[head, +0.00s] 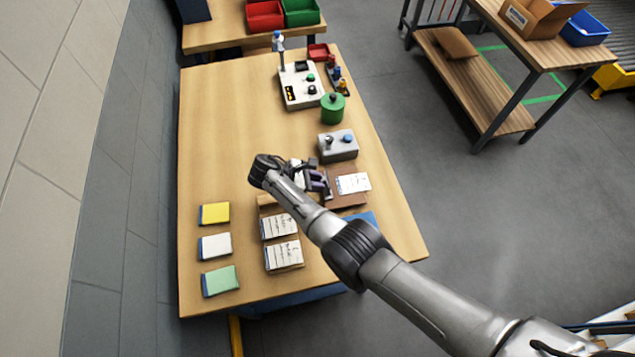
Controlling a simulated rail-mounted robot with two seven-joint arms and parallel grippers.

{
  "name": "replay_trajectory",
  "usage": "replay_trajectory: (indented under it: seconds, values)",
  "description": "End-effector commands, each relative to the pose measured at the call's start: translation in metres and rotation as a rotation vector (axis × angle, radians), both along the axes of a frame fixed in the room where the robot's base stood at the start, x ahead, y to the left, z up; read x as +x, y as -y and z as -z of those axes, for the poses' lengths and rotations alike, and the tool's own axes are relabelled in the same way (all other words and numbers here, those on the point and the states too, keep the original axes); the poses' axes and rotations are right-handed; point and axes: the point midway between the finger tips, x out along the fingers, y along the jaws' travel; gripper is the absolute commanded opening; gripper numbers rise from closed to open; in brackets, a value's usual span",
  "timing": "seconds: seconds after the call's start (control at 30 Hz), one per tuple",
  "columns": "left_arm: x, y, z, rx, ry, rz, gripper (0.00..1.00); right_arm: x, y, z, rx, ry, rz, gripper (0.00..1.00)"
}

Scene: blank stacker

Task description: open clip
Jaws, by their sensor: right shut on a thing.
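My right arm comes in from the lower right. My right gripper (318,181) is low over the table, at the left side of a brown board (348,199) that bears a white printed sheet (353,183). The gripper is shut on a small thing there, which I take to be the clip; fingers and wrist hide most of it. Two more brown boards with printed sheets lie to the left, one (279,226) above the other (283,255). My left gripper is not in view.
Yellow (215,213), white (215,246) and green (220,280) pads lie at the left on the wooden table (228,130). A grey box with knobs (338,149), a green canister (332,108) and a white device (298,92) stand beyond the gripper. The table's upper left is clear.

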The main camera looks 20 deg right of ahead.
Motion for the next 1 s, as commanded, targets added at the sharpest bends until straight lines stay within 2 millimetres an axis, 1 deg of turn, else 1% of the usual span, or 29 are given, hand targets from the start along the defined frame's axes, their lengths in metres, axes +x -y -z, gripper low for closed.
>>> replay_trajectory:
  seconds: [0.03,0.1,0.47,0.5,0.7,0.77,1.0]
  values:
    - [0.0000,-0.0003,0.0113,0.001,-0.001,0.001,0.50,0.0010,-0.0015,0.0063,-0.027,-0.005,-0.001,0.01]
    - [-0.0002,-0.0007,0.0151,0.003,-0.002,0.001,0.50,0.0013,-0.0020,0.0056,-0.054,-0.010,-0.001,0.01]
    - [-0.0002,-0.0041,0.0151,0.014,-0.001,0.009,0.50,0.0004,-0.0015,0.0038,-0.078,-0.014,0.002,0.01]
    - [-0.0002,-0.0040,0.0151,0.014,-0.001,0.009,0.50,0.0004,-0.0015,0.0038,-0.077,-0.014,0.002,0.25]
    - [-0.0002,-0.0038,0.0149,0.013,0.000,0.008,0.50,0.0005,-0.0019,0.0035,-0.077,-0.014,0.002,0.44]
    - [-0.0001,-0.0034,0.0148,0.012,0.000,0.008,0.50,0.0006,-0.0021,0.0034,-0.076,-0.013,0.001,0.50]
    - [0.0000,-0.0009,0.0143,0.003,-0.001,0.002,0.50,0.0008,-0.0027,0.0026,-0.076,-0.013,0.001,0.50]
